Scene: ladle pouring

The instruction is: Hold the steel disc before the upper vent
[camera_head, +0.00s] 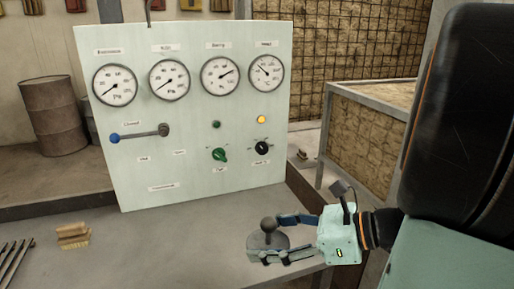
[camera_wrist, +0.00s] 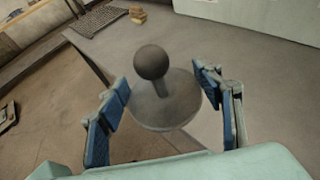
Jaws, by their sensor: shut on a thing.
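The steel disc (camera_head: 262,241) is a round grey plate with a dark ball-topped handle standing up from its middle. My gripper (camera_head: 272,239) is shut on it, low at the front right of the panel, near the bench's right end. In the wrist view the disc (camera_wrist: 178,108) sits between the two blue-padded fingers of my gripper (camera_wrist: 163,88), its ball handle towards the camera. Whether the disc touches the bench top is hard to tell. I cannot make out an upper vent in either view.
A pale green panel (camera_head: 205,115) with several gauges, a blue-tipped lever and knobs stands on the grey bench (camera_head: 150,235). A rusty barrel (camera_head: 52,115) and caged bales (camera_head: 370,130) stand behind.

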